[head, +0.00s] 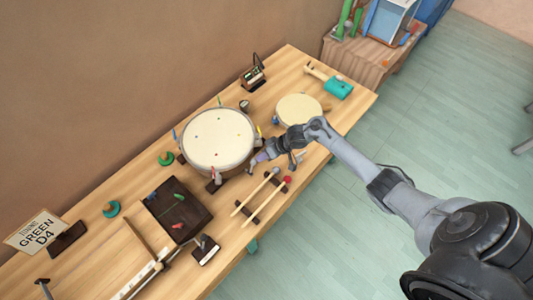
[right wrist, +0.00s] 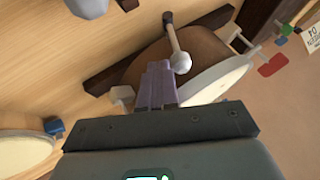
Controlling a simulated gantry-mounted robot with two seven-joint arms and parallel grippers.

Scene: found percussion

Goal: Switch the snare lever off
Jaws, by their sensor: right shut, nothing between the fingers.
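The drum (head: 218,138) with a white head and brown shell stands mid-table in the head view. In the right wrist view its brown shell (right wrist: 205,52) and white head (right wrist: 215,82) show tilted. A lever-like rod with a pale round knob (right wrist: 181,63) lies across the shell there. In the head view I cannot make this rod out clearly beside my gripper. My right gripper (head: 253,163) is at the drum's right side. In the wrist view its purple fingers (right wrist: 157,68) are shut and empty, close to the knob; I cannot tell whether they touch. My left gripper is not in view.
A smaller drum (head: 299,109) stands behind my right gripper. Two mallets (head: 262,194) lie on a dark rest in front. A dark tray (head: 199,214) is left of them. A GREEN D4 sign (head: 36,232) stands far left. The table's front edge is close to the mallets.

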